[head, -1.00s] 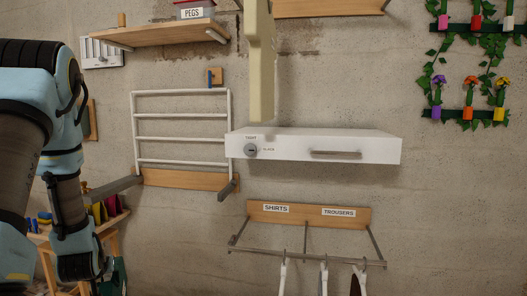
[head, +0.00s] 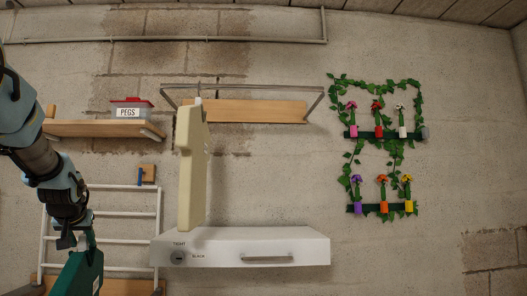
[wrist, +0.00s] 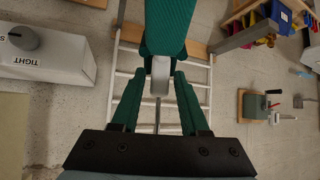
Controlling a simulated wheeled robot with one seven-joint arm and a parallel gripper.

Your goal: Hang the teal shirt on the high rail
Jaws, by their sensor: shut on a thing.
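The teal shirt (head: 88,274) is at the lower left of the head view, its lower part cut off by the frame edge. It also shows at the top of the wrist view (wrist: 166,28). My gripper (head: 82,240) is shut on the pale hanger neck (wrist: 160,76) above the shirt; its green fingers show in the wrist view (wrist: 158,100). The high rail (head: 250,86) is a grey metal bar in front of a wooden board, up and to the right of my gripper. A cream shirt (head: 192,165) hangs near its left end. The rail to its right is bare.
A white drawer box (head: 240,247) juts out below the cream shirt. A white ladder rack (head: 125,228) is behind my arm. A shelf (head: 100,130) with a pegs box (head: 131,108) is left of the rail. Flower holders (head: 380,132) are on the right.

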